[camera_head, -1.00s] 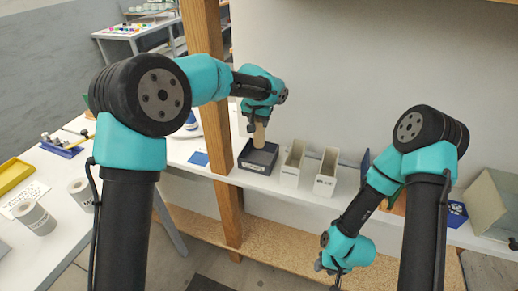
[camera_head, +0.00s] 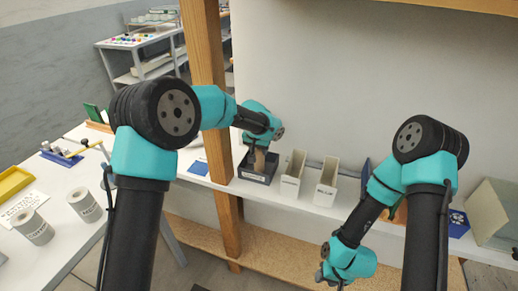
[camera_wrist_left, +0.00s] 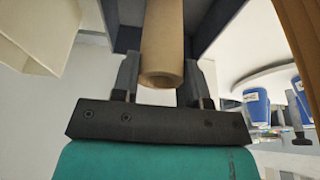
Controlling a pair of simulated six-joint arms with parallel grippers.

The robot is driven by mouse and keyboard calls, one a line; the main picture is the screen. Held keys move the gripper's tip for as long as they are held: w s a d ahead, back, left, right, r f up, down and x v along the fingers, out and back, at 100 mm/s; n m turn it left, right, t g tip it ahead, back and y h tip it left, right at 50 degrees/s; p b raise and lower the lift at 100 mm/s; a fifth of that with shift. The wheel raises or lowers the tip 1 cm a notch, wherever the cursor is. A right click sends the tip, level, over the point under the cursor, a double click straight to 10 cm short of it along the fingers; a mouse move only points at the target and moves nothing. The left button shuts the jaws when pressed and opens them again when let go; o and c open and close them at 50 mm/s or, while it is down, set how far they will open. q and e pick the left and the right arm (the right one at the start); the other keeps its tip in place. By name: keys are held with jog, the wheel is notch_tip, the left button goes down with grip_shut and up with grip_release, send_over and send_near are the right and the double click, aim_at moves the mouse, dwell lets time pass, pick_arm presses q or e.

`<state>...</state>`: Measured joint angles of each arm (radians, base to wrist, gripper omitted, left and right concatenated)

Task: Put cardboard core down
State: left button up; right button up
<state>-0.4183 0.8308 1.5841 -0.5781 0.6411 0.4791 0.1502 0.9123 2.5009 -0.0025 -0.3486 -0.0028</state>
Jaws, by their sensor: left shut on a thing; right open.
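The cardboard core (camera_head: 259,160) is a tan tube standing upright in the dark open-topped box (camera_head: 256,177) on the shelf. In the left wrist view the core (camera_wrist_left: 163,45) shows its hollow near end between the two fingers. My left gripper (camera_wrist_left: 160,80) is shut on the core, one finger on each side, with the dark box (camera_wrist_left: 217,20) beyond. In the head view my left gripper (camera_head: 260,143) is above the box. My right gripper (camera_head: 328,278) is low, below the shelf, away from the core, and looks empty.
Two narrow white bins (camera_head: 293,175) and (camera_head: 326,182) stand right of the box. A wooden post (camera_head: 214,120) rises just left of it. Printed white rolls (camera_head: 84,204) and a yellow tray (camera_head: 12,183) lie on the left table.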

pick_arm(q)
jog(key=shift+f, duration=0.25)
jog(key=o, duration=0.9)
jog(key=shift+o, duration=0.2)
jog(key=shift+r, duration=0.2)
jog(key=v, duration=1.2)
